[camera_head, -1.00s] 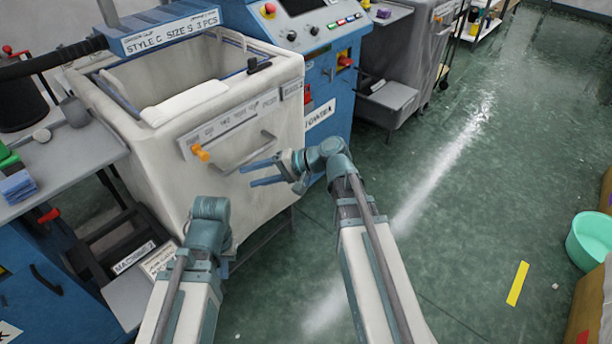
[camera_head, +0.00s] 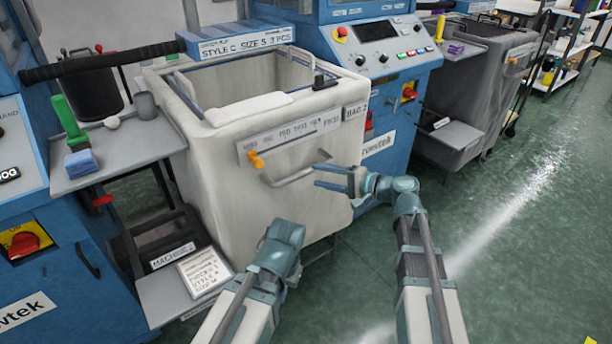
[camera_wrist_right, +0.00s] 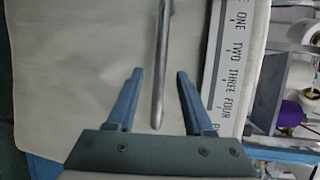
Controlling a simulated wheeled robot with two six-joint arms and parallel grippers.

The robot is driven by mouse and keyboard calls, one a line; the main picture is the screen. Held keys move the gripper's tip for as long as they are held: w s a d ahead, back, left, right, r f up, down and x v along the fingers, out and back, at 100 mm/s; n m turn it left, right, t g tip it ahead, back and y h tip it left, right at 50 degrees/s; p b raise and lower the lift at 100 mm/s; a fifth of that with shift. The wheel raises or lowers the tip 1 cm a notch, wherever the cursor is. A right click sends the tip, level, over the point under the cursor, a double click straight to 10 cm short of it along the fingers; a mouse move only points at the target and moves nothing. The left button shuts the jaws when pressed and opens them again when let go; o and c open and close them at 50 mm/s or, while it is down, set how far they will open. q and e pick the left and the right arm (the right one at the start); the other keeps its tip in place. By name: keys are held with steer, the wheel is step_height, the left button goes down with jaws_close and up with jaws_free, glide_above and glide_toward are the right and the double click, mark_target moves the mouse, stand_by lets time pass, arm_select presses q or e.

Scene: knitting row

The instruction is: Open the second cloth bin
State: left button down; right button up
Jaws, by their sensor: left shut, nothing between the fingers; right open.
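The white cloth bin (camera_head: 220,165) with a "BAG 2" tag stands in the middle of the head view. Its grey bar handle (camera_head: 290,181) is on the front, below a label strip and right of an orange knob (camera_head: 256,160). My right gripper (camera_head: 316,176) is open at the handle's right part. In the right wrist view the handle (camera_wrist_right: 163,60) runs between the spread fingers of my right gripper (camera_wrist_right: 160,74), not gripped. I cannot tell how deep it sits between them. My left gripper (camera_head: 284,240) is low, in front of the bin; its fingertips are hidden.
A blue machine with a control panel (camera_head: 378,50) stands right of the bin, then a grey covered bin (camera_head: 465,95). A side shelf (camera_head: 120,160) with small items and a lower tray (camera_head: 190,290) are at left.

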mark_target(308, 174)
steer(key=x, duration=0.5)
steer(key=shift+w+a+f+b, duration=0.1)
steer(key=shift+w+a+b, duration=0.15)
steer(key=shift+b, duration=0.15)
steer(key=shift+s, duration=0.1)
jaws_close()
stand_by(1.0)
